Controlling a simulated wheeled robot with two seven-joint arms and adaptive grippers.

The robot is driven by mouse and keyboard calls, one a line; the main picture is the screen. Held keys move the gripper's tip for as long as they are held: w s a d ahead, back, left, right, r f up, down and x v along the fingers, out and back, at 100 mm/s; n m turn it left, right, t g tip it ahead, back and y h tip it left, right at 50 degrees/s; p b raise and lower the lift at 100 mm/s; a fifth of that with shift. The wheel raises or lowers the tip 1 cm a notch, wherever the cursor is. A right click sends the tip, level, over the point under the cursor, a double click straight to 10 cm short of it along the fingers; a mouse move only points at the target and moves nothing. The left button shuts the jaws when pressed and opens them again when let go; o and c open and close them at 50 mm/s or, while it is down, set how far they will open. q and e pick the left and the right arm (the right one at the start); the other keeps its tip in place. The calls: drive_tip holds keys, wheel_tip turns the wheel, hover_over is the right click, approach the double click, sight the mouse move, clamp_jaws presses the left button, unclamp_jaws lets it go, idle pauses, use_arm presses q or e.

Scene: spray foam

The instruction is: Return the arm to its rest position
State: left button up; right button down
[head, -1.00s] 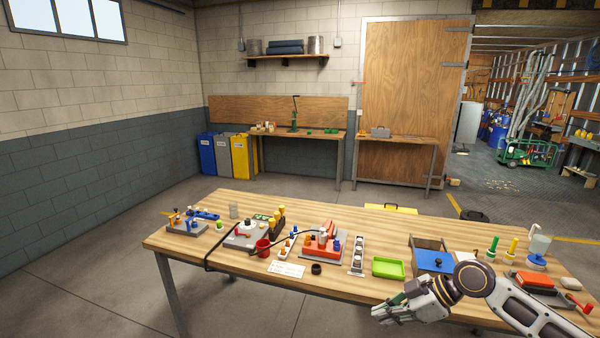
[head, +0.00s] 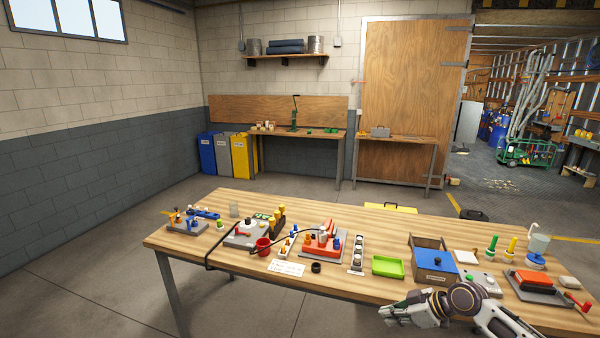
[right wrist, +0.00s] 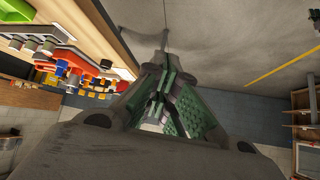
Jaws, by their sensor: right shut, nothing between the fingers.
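My right gripper (head: 388,314) is at the front edge of the wooden workbench (head: 205,263), towards the right in the head view. Its fingers point left, and its forearm comes in from the lower right. In the right wrist view the green-padded fingers (right wrist: 163,100) are closed together with nothing between them. My left gripper is in neither view.
Several fixtures and a red cup (head: 263,246) stand further left. Floor in front of the bench looks clear.

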drive_tip(key=d+f+m+t+h, duration=0.1)
drive_tip(key=d+f+m+h, duration=0.2)
drive_tip(key=f, duration=0.7)
drive_tip(key=d+f+m, duration=0.2)
drive_tip(key=d+f, duration=0.4)
drive_tip(key=f, duration=0.5)
drive_tip(key=s+d+f+m+g+h, duration=0.1)
drive_tip(key=s+f+h, duration=0.1)
drive_tip(key=s+f, duration=0.5)
drive_tip(key=s+d+f+m+h, duration=0.15)
drive_tip(key=s+f, duration=0.25)
drive_tip(key=f, duration=0.7)
drive_tip(key=s+a+f+m+g, duration=0.1)
drive_tip(key=s+a+f+g, duration=0.15)
drive_tip(key=s+f, duration=1.25)
drive_tip(key=s+a+f, duration=0.1)
drive_tip(key=s+a, duration=0.2)
drive_tip(key=s, duration=0.5)
drive_tip(key=s+a+f+g, duration=0.1)
drive_tip(key=s+a+f, duration=0.1)
drive_tip(key=s, duration=0.6)
drive_tip(key=s+a+f, duration=0.2)
drive_tip(key=s+a, duration=0.1)
drive_tip(key=s, duration=0.5)
drive_tip(key=shift+s+a+f+h, duration=0.2)
drive_tip(key=shift+a+h, duration=0.15)
drive_tip(key=shift+s+g, duration=0.1)
drive_tip(key=shift+g, duration=0.15)
